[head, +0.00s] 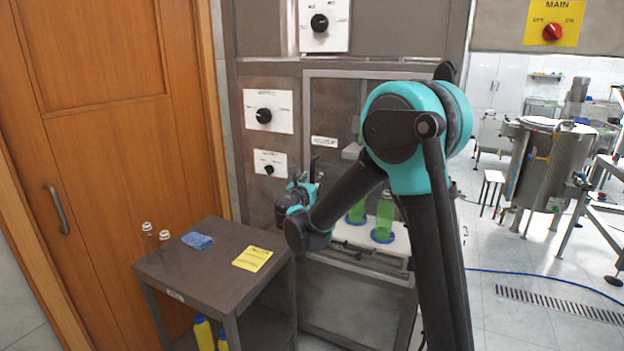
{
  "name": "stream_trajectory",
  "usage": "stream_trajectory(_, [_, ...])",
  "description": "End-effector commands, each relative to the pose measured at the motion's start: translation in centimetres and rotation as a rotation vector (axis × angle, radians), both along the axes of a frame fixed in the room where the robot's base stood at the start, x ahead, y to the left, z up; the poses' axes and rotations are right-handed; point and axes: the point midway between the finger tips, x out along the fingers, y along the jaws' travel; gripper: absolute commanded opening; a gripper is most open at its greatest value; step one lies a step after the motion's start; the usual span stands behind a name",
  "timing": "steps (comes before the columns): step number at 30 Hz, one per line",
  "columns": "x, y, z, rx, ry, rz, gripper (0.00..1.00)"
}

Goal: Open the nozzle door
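The nozzle door seems to be the light-framed panel (338,75) on the front of the grey machine; a small white label sits on its left part. I cannot tell whether it is shut or ajar. My arm hides much of its middle and right side. My gripper (310,172) is at the left edge of this panel, in front of the machine face. It is small and partly hidden by my own wrist. I cannot tell whether its fingers are open or touch anything. No door handle can be made out clearly.
Two green bottles (385,217) stand on blue bases on a white shelf in the machine. A dark side table (200,285) at left holds clear bottles, a blue cloth (197,241) and a yellow note (253,258). Knob panels (268,112) are left of the gripper.

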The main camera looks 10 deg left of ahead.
Motion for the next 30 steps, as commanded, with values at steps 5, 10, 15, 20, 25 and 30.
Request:
stream_trajectory(5, [0.48,-0.08,0.01,0.0,0.0,0.001,0.36])
stream_trajectory(10, [0.47,-0.08,0.0,0.0,0.0,0.001,0.36])
stream_trajectory(15, [0.45,-0.08,0.0,0.0,0.0,0.0,0.17])
stream_trajectory(20, [0.45,-0.09,0.0,0.0,0.0,0.0,0.0])
stream_trajectory(25, [0.44,-0.09,0.0,0.0,0.0,0.0,0.0])
stream_trajectory(30, [0.43,-0.09,0.0,0.0,0.0,0.0,0.0])
